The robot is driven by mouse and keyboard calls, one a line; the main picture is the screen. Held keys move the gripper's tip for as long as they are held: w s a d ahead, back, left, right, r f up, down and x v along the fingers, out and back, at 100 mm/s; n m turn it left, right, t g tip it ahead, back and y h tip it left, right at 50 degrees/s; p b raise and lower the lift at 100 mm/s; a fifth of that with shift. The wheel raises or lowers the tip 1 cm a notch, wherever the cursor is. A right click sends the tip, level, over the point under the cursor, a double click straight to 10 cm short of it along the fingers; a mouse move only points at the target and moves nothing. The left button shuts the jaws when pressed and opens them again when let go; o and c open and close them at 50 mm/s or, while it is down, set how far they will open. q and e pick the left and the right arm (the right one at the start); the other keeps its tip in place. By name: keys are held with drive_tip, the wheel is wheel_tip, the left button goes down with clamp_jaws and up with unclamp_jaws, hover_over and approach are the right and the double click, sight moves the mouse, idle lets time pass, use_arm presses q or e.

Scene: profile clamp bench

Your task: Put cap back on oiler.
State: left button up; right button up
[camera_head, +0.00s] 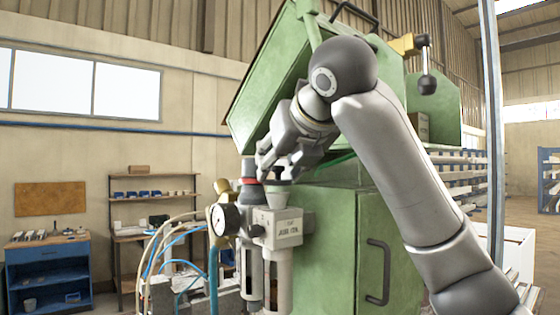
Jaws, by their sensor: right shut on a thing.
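The oiler (283,228) is the right-hand grey unit of an air service set on the green machine, with a clear bowl (279,282) below its body. My right gripper (272,172) comes down from the upper right and is shut on a small grey piece, seemingly the cap (279,182), right over the top of the oiler. The fingers hide much of it, and I cannot tell whether it touches the oiler's opening. My left gripper is not in view.
Left of the oiler stands a unit with a dark, red-ringed knob (249,172), close to my fingers. A round gauge (224,219) and several blue and pale hoses (172,245) are further left. The green machine's slanted cover (268,80) rises behind my gripper.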

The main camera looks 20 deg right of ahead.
drive_tip(key=shift+f, duration=0.3)
drive_tip(key=shift+p, duration=0.45)
idle(1.0)
drive_tip(key=shift+f, duration=0.25)
idle(1.1)
drive_tip(key=o, duration=0.9)
drive_tip(key=shift+o, duration=0.5)
drive_tip(key=o, duration=0.3)
drive_tip(key=shift+r, duration=0.1)
